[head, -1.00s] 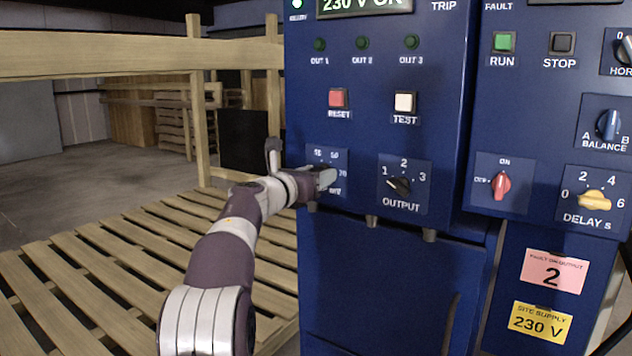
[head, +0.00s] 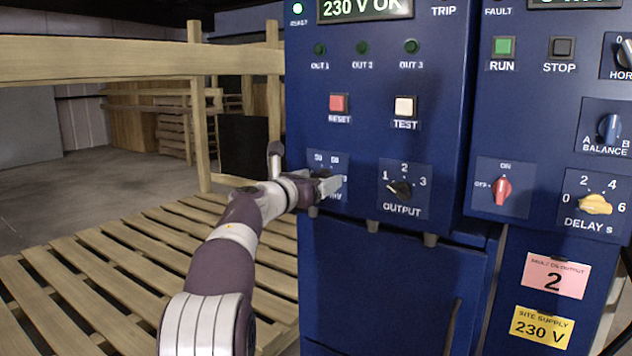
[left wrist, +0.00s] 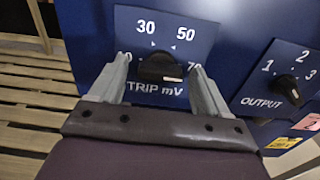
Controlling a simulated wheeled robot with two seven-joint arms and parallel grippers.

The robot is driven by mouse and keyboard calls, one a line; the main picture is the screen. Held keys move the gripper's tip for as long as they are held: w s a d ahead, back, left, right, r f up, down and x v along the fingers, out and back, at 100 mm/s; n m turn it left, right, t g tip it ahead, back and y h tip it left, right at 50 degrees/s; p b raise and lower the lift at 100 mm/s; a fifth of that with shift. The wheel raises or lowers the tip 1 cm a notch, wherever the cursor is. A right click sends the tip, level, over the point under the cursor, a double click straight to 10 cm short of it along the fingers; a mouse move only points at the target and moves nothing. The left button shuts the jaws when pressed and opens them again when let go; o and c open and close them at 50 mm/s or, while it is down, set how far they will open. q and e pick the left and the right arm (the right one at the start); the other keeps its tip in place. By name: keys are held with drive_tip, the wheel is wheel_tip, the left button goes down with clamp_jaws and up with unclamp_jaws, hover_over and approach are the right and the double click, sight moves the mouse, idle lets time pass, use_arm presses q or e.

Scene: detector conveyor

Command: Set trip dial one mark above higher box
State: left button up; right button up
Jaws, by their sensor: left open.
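The trip dial (left wrist: 160,69) is a dark knob on a blue plate marked TRIP mV in the left wrist view. The marks 30, 50 and 70 can be read; the lower left one is partly covered by a finger. In the head view the left gripper (head: 328,187) covers most of the trip plate (head: 325,160). No boxes are visible. My right gripper is not in view.
The OUTPUT dial (head: 402,190) is just right of the gripper. RESET (head: 338,103) and TEST (head: 405,106) buttons are above. A second blue cabinet at right carries a red switch (head: 501,190) and the DELAY dial (head: 595,204). A wooden slatted platform (head: 110,270) lies at left.

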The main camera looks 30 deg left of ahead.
use_arm(q)
drive_tip(key=s+a, duration=0.1)
drive_tip(key=s, duration=1.1)
drive_tip(key=shift+s+b, duration=0.3)
drive_tip(key=shift+b, duration=0.1)
